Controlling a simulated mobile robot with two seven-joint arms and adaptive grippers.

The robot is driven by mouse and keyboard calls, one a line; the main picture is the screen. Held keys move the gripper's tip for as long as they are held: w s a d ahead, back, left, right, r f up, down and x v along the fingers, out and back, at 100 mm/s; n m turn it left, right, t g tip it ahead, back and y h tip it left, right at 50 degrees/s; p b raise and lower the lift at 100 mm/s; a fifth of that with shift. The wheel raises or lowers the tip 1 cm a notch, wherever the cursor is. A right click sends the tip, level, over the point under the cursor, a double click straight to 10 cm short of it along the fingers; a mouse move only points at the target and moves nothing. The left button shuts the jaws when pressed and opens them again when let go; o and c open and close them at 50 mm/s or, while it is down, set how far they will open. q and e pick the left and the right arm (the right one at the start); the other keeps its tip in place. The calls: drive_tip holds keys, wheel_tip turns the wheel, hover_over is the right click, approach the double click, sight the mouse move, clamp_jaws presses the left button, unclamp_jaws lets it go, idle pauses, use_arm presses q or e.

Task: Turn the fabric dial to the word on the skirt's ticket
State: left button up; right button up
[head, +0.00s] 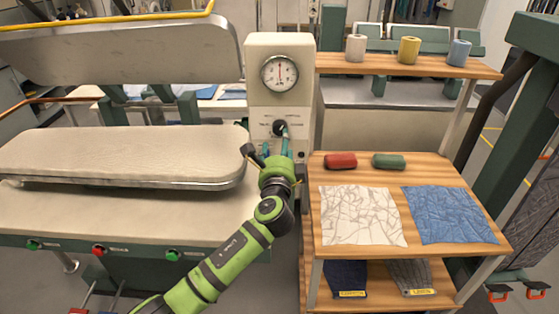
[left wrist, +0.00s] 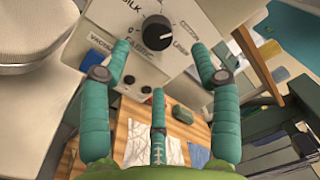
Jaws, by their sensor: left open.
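The fabric dial is a round black knob (head: 279,127) on the cream control box, below a gauge. In the left wrist view the knob (left wrist: 157,33) shows between my spread fingers, with "SILK" at its upper left and "LINEN" at its right; other lettering and the setting are unclear. My left gripper (head: 269,144) is open and empty just in front of the dial; its teal fingers (left wrist: 160,62) appear apart from the knob. Two dark folded garments (head: 345,275) (head: 411,274) on the lower shelf bear yellow tickets (head: 352,293) (head: 419,291), too small to read. I cannot tell which is the skirt.
A padded pressing board (head: 120,155) lies left of my arm. The wooden shelf unit (head: 440,178) at right holds red and green rolls (head: 341,161) (head: 389,161), white and blue cloths (head: 360,215) (head: 449,214), and spools above. The gauge (head: 280,73) sits over the dial.

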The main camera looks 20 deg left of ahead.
use_arm(q)
drive_tip(key=v, duration=0.6)
wheel_tip(320, 180, down, 21)
drive_tip(key=s+a+n+g+h, duration=0.1)
drive_tip(key=s+n+g+h, duration=0.1)
drive_tip(key=g, duration=0.3)
drive_tip(key=s+a+f+n+g, duration=0.15)
drive_tip(key=s+f, duration=0.25)
drive_tip(key=f, duration=0.4)
drive_tip(key=s+f+n+g+h, duration=0.1)
drive_tip(key=s+f+g, duration=0.1)
drive_tip(key=s+f, duration=0.4)
drive_tip(key=s+a+f+n+g, duration=0.1)
drive_tip(key=s+f+n+g, duration=0.15)
drive_tip(key=f, duration=0.65)
drive_tip(key=s+f+n+g, duration=0.2)
drive_tip(key=s+f, duration=0.4)
drive_tip(key=s, duration=0.7)
drive_tip(key=s+f+n+g+h+b, duration=0.1)
drive_tip(key=s+f+n, duration=0.3)
drive_tip(key=s, duration=0.9)
drive_tip(key=s+a+f+n+g, duration=0.1)
drive_tip(key=s+f+n+g, duration=0.2)
drive_tip(key=s+f, duration=0.5)
drive_tip(key=s, duration=0.5)
drive_tip(key=shift+f+n+h, duration=0.25)
drive_tip(key=shift+n+h, duration=0.05)
